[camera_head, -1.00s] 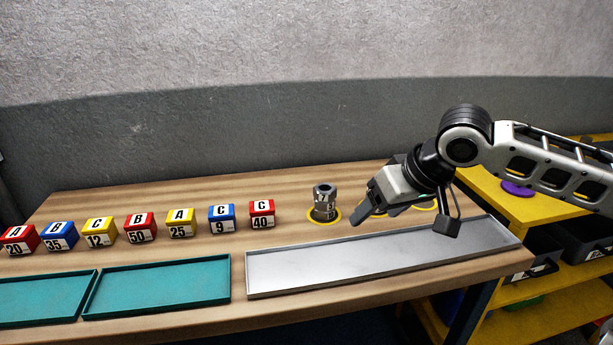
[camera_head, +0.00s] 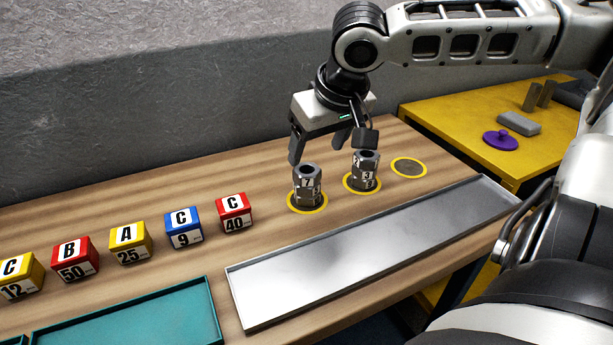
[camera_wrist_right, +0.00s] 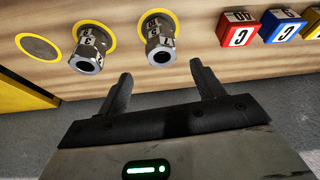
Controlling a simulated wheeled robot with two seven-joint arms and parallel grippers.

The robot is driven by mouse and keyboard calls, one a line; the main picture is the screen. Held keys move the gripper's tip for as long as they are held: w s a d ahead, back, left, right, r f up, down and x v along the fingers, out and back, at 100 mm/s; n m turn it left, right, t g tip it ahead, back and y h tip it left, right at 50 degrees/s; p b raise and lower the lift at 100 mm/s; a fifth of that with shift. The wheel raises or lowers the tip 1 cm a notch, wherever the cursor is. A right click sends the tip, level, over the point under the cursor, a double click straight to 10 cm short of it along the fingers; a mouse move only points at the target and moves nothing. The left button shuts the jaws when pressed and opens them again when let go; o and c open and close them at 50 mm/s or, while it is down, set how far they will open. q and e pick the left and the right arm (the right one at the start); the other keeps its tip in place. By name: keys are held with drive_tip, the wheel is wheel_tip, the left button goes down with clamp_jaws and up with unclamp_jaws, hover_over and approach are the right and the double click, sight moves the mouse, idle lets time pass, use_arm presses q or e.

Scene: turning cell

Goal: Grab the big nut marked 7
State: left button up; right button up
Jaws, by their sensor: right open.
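Two upright stacks of grey metal nuts stand on the wooden bench in yellow rings. The top nut of the left stack (camera_head: 307,174) carries a 7 in the head view; a lower label there looks like a 5. The right stack (camera_head: 366,170) has a 3 and other marks that are hard to read. My right gripper (camera_head: 318,150) is open and empty, just above and behind the left stack, not touching it. In the right wrist view the left stack (camera_wrist_right: 159,45) lies ahead of the open fingers (camera_wrist_right: 162,78). My left gripper is out of view.
A third yellow ring (camera_head: 409,167) is empty. A long metal tray (camera_head: 370,250) lies in front of the stacks, with a teal tray (camera_head: 140,322) to its left. Several lettered cubes, including a red one (camera_head: 234,213), stand left. A yellow table (camera_head: 470,130) is at right.

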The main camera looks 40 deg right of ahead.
sight(307, 169)
drive_tip(key=shift+b+x, duration=0.4)
drive_tip(key=shift+x, duration=2.7)
drive_tip(key=shift+w+a, duration=0.1)
drive_tip(key=shift+w, duration=0.05)
drive_tip(key=shift+r, duration=0.1)
drive_tip(key=c, duration=1.2)
